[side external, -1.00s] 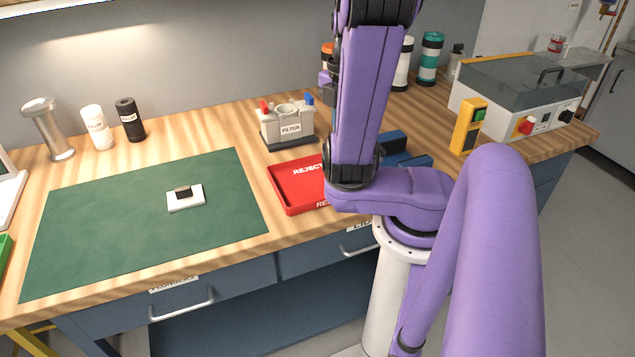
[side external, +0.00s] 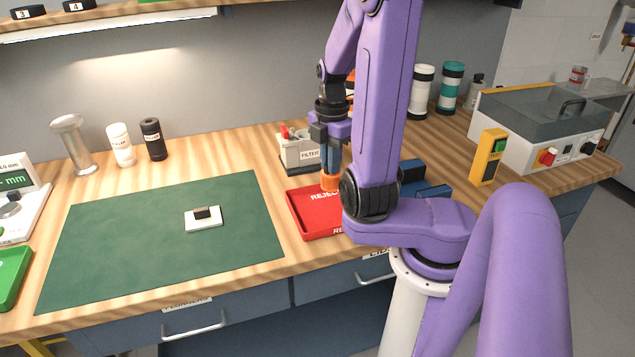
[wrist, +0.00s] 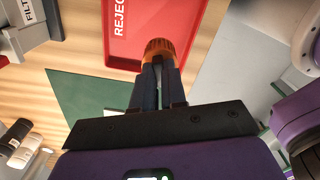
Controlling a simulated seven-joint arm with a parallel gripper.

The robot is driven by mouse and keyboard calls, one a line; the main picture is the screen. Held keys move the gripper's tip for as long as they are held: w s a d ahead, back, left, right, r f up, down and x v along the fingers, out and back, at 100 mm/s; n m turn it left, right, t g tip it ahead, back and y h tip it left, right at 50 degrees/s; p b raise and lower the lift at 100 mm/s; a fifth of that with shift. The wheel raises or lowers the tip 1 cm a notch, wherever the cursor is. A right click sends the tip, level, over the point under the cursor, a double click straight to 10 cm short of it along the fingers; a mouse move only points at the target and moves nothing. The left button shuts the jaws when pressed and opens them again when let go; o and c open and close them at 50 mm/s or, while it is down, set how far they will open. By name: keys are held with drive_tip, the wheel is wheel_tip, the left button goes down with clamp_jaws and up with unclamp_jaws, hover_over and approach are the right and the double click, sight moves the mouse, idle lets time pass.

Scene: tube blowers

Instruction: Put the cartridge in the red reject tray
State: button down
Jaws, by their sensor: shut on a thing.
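The orange cartridge (side external: 330,182) is in the fingers of my gripper (side external: 329,172). The gripper points down and is shut on it. The red reject tray (side external: 312,222) lies on the bench in front of the filter holder, and the cartridge shows over its back part. I cannot tell whether the cartridge touches the tray. My arm hides the tray's right side.
The grey filter holder (side external: 300,153) stands just behind the tray. A green mat (side external: 130,240) with a small white block (side external: 203,219) lies to the left. Blue blocks (side external: 425,190) and a yellow switch box (side external: 488,157) stand to the right.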

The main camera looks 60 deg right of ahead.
drive_tip(key=shift+w+d+f, duration=0.3)
drive_tip(key=shift+w+f, duration=0.4)
drive_tip(key=shift+f, duration=0.7)
drive_tip(key=shift+w+d+f, duration=0.3)
drive_tip(key=shift+w+f, duration=0.35)
drive_tip(key=shift+f, duration=0.8)
drive_tip(key=shift+w+d+f, duration=0.3)
drive_tip(key=shift+w+f, duration=0.4)
drive_tip(key=shift+f, duration=0.7)
drive_tip(key=shift+f, duration=0.15)
drive_tip(key=c, duration=1.2)
unclamp_jaws()
